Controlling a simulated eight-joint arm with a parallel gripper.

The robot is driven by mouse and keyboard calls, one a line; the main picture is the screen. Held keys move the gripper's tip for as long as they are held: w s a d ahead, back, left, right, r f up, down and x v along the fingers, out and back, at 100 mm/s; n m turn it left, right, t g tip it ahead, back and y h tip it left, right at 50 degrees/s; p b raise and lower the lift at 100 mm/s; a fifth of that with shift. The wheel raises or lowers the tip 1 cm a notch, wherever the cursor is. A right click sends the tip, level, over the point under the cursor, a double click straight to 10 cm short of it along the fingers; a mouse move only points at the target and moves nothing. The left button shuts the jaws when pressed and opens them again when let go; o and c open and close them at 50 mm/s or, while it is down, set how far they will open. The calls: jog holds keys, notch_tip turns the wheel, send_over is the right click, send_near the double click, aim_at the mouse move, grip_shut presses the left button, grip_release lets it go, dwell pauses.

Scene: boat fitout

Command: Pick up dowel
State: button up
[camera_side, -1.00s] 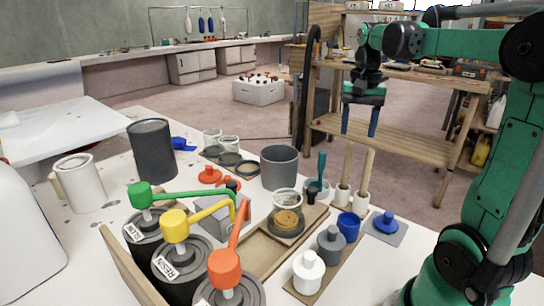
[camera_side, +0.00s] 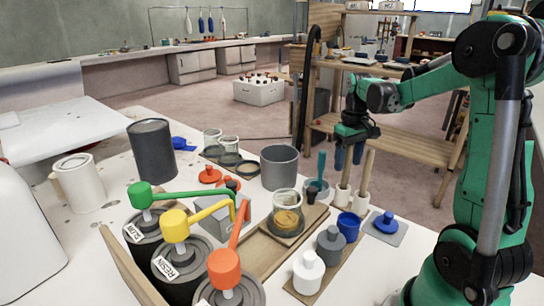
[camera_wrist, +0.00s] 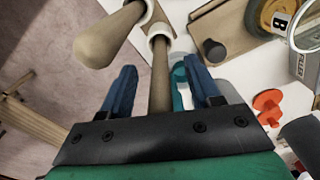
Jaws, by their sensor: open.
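Two pale wooden dowels stand in white holders. In the side view the left dowel (camera_side: 347,174) is partly hidden by my gripper, and the right dowel (camera_side: 366,172) leans slightly, just right of the fingers. My gripper (camera_side: 349,158) is open, pointing down, its blue fingers around the upper part of the left dowel. In the wrist view one dowel (camera_wrist: 160,85) lies between my open fingers (camera_wrist: 159,68), with no visible contact. The other dowel (camera_wrist: 105,40), with a rounded end, lies outside the left finger, close to it.
A teal-handled tool (camera_side: 321,166) stands in a cup left of the dowels. A blue-knobbed lid (camera_side: 386,224) lies right on a grey mat.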

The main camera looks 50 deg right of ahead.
jog(key=shift+c, duration=0.3)
grip_shut()
